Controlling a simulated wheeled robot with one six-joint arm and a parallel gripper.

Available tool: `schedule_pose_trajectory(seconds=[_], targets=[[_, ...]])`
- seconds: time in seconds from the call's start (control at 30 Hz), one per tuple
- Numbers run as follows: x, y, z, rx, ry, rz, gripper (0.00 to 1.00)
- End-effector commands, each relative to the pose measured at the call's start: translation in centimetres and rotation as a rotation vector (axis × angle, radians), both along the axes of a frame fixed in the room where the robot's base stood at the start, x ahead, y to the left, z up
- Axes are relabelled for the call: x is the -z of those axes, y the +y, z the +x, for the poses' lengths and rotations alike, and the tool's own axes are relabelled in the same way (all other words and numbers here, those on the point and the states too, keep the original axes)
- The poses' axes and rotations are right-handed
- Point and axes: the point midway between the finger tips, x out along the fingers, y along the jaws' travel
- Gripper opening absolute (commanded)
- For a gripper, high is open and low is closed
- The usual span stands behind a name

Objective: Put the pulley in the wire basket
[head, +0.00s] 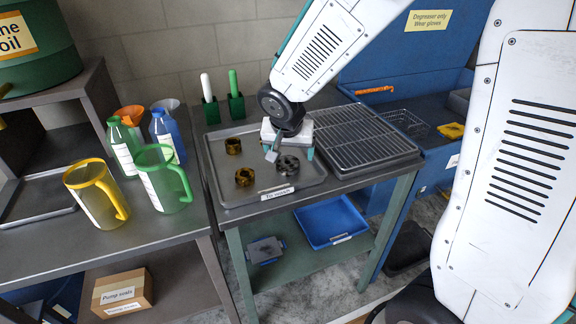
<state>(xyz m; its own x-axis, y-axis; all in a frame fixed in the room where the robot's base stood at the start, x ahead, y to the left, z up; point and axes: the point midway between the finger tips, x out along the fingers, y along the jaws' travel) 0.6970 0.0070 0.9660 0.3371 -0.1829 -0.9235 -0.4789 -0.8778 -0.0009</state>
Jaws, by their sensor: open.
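A grey, round metal part that looks like the pulley (288,165) lies on the grey tray (225,187) labelled "To wash". My gripper (289,153) is open and points down just above it, its body hiding some of the tray behind. I cannot tell whether the fingers touch the part. The wire basket (406,122) sits to the right, inside the blue washing station (372,69), and looks empty.
Two brownish ring-shaped parts (244,176) (233,146) lie left of the pulley. A wire drying rack (365,138) stands between tray and washing station. A yellow cloth (451,130) lies right of the basket. Jugs and bottles (163,180) crowd the left bench.

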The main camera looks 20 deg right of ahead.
Motion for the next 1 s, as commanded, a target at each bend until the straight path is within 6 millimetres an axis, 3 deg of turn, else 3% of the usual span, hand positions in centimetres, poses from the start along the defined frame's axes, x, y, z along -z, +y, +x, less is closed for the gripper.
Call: schedule_pose_trajectory(seconds=[0.33, 0.67, 0.9, 1.0], targets=[[4.2, -0.2, 1.8, 0.001, 0.004, -0.001, 0.85], [4.9, -0.3, 2.1, 0.000, 0.001, 0.000, 0.85], [4.8, -0.3, 2.1, 0.000, 0.001, 0.000, 0.21], [4.8, -0.3, 2.1, 0.000, 0.000, 0.000, 0.16]])
